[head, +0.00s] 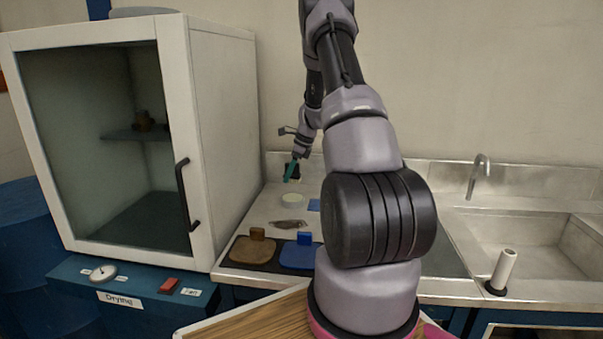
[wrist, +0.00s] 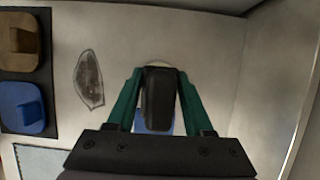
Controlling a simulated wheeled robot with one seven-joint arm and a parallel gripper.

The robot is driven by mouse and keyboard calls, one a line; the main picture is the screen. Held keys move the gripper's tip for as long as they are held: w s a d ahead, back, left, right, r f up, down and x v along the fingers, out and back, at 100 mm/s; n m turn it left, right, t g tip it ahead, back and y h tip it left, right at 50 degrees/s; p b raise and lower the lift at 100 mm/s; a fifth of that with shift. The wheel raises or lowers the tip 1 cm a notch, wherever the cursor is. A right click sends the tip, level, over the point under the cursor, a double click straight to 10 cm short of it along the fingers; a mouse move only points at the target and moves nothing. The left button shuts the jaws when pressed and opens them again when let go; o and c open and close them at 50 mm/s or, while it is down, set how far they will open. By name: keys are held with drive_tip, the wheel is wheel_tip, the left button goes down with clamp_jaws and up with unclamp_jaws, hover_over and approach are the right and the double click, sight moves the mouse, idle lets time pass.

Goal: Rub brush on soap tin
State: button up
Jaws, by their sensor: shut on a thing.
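My gripper (head: 289,178) has teal fingers and is low over the back of the steel counter. In the wrist view, my gripper (wrist: 156,80) is shut on a dark oblong block, which I take to be the brush (wrist: 158,100). In the head view, the brush (head: 294,170) shows as a small black shape by the fingers. A pale round disc, likely the soap tin (head: 292,200), lies on the counter just in front of the gripper. In the wrist view, the soap tin is mostly hidden behind the brush. I cannot tell whether they touch.
A brown block (head: 253,250) and a blue block (head: 300,254) with upright grips sit on a dark mat. A dark oval patch (head: 288,224) and a small blue square (head: 314,205) lie behind them. A white cabinet (head: 225,130) stands left; a sink (head: 530,245) is right.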

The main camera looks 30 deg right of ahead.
sight(286, 197)
drive_tip(key=shift+f, duration=2.8)
drive_tip(key=shift+f, duration=0.55)
drive_tip(key=shift+r, duration=3.55)
